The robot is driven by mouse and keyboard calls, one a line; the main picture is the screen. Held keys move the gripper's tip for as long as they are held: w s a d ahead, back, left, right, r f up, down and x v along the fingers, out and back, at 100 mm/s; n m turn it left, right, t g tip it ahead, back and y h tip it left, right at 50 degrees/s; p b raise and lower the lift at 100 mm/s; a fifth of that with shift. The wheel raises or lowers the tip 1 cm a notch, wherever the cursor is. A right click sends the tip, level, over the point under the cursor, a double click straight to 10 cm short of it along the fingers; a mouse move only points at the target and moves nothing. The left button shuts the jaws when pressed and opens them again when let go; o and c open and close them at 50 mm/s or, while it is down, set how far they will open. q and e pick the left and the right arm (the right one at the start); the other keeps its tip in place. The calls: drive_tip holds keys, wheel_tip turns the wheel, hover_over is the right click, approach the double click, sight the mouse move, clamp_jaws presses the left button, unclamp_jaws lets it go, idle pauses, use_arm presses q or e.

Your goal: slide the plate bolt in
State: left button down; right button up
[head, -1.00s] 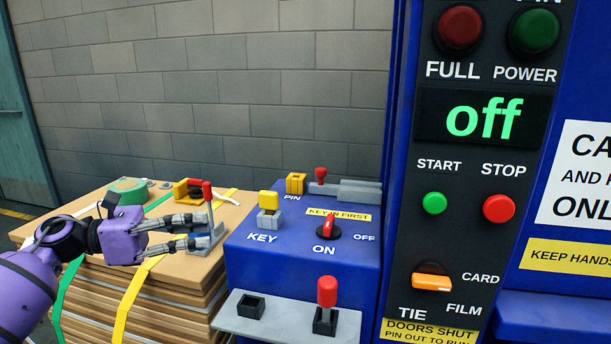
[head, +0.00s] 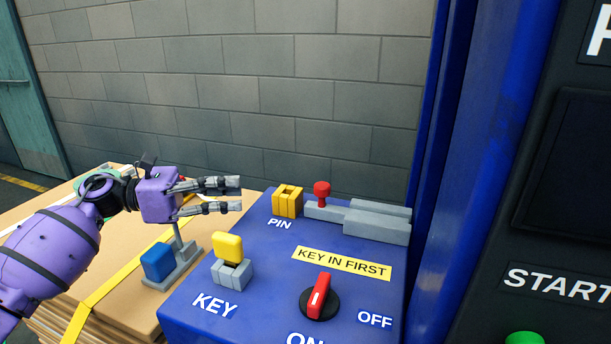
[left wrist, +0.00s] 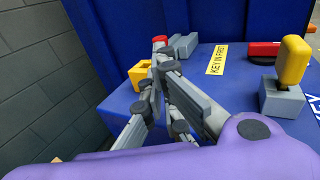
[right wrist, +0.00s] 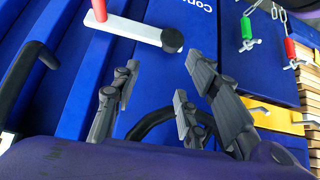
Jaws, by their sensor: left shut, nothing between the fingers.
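The plate bolt (head: 325,212) is a grey bar with a red knob (head: 321,190), lying at the back of the blue console in the head view. Its left end is close to the yellow slotted block (head: 288,201) marked PIN; I cannot tell whether it enters the block. My left gripper (head: 241,194) is shut and empty, left of the yellow block and apart from it. In the left wrist view, the fingers (left wrist: 158,75) show in front of the yellow block (left wrist: 139,74) and red knob (left wrist: 159,39), partly hiding the bolt. My right gripper (right wrist: 160,85) is open and empty, beside blue panels.
The yellow key (head: 228,247) stands upright in a grey holder at the console's front left. A red switch (head: 319,297) sits to its right. A tall blue machine wall bounds the right.

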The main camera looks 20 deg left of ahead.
sight(315, 190)
use_arm(q)
drive_tip(key=shift+w+d+r, duration=0.15)
drive_tip(key=shift+d, duration=0.45)
drive_tip(key=d, duration=0.1)
drive_tip(key=d+p, duration=0.1)
drive_tip(key=d, duration=0.1)
drive_tip(key=shift+w+r, duration=0.2)
drive_tip(key=shift+w, duration=0.15)
drive_tip(key=p+x, duration=0.2)
drive_tip(key=x, duration=0.6)
drive_tip(key=shift+w, duration=0.15)
drive_tip(key=shift+w+d+f+p, duration=0.2)
drive_tip(key=shift+w+d+p, duration=0.15)
drive_tip(key=shift+d, duration=0.2)
drive_tip(key=shift+d+f, duration=0.1)
use_arm(e)
drive_tip(key=r, duration=0.3)
drive_tip(key=shift+s+d+r, duration=0.15)
drive_tip(key=shift+s+r, duration=0.1)
drive_tip(key=shift+s, duration=0.1)
use_arm(q)
drive_tip(key=shift+d, duration=0.1)
use_arm(e)
drive_tip(key=shift+s, duration=0.15)
